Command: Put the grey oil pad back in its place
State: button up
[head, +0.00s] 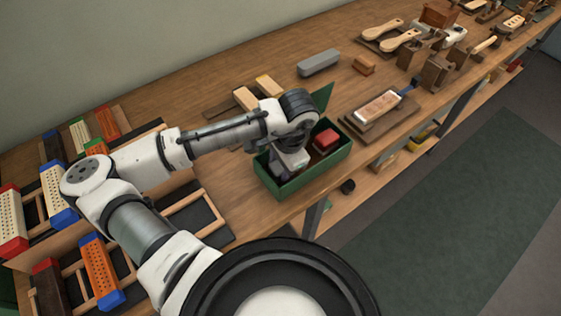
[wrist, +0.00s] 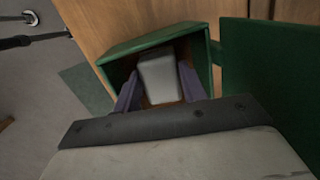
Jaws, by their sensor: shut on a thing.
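The grey oil pad (wrist: 160,75) is a pale grey block between the two dark purple fingers of my gripper (wrist: 160,92) in the wrist view. My gripper is shut on it, inside the walls of an open green box (wrist: 122,50). In the head view my gripper (head: 284,172) reaches down into the left part of this green box (head: 318,176), and the pad is hidden there. Whether the pad touches the box floor cannot be told. The open green lid shows in the wrist view (wrist: 268,75).
A red block (head: 326,139) sits in the right part of the box. A long grey block (head: 318,62) lies on the bench behind. A wooden board with a pale block (head: 378,106) stands right of the box. Racks with coloured perforated blocks (head: 100,268) fill the left.

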jog(key=o, duration=0.9)
jog(key=shift+f, duration=0.1)
jog(key=shift+f+b, duration=0.15)
jog(key=shift+b, duration=0.2)
jog(key=r, duration=0.4)
jog(key=d+r+b, duration=0.1)
jog(key=r, duration=0.4)
jog(key=d+r, duration=0.1)
jog(key=r, duration=0.3)
jog(key=shift+s+d+r+b, duration=0.1)
jog(key=shift+s+r+b, duration=0.15)
jog(key=shift+r+b, duration=0.15)
